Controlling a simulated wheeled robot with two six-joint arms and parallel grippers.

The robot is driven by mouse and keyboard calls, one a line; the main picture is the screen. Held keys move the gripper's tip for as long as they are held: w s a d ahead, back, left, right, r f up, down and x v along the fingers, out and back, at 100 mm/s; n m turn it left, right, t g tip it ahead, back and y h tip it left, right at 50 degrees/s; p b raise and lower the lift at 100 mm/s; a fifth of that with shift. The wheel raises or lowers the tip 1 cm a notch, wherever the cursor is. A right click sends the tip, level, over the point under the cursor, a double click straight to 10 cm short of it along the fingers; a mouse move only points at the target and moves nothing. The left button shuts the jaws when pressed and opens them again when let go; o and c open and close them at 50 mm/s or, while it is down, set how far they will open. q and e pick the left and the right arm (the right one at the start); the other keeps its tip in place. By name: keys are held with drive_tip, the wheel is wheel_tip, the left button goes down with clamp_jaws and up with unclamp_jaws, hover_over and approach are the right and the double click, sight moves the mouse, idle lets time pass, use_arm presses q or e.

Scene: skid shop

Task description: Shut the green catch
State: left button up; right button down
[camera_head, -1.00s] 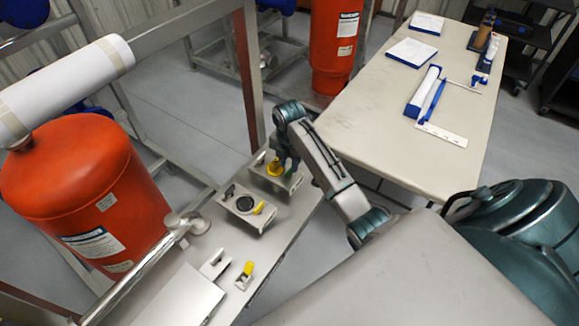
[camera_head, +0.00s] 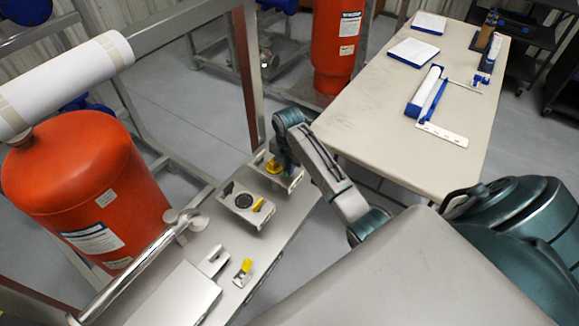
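No catch that I can make out as green shows in the head view. A row of small fittings stands on a grey bench (camera_head: 275,243). The far fitting has a yellow part (camera_head: 273,166), the middle one a dark round dial and a yellow lever (camera_head: 257,205), and the near one a yellow lever (camera_head: 246,265). My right gripper (camera_head: 277,163) is at the far fitting, right by its yellow part. Its fingers are small and partly hidden, so I cannot tell contact or opening. My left gripper is out of view.
A metal post (camera_head: 246,80) rises behind the far fitting. A beige table (camera_head: 400,110) with papers and blue tools is at the upper right.

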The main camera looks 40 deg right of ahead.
drive_tip(key=shift+r+n+p, duration=0.15)
drive_tip(key=shift+n+p, duration=0.15)
drive_tip(key=shift+n, duration=3.2)
drive_tip(key=n, duration=0.3)
drive_tip(key=shift+d, duration=0.1)
drive_tip(key=shift+w, duration=0.1)
drive_tip(key=c, duration=1.5)
unclamp_jaws()
drive_tip(key=shift+c, duration=0.2)
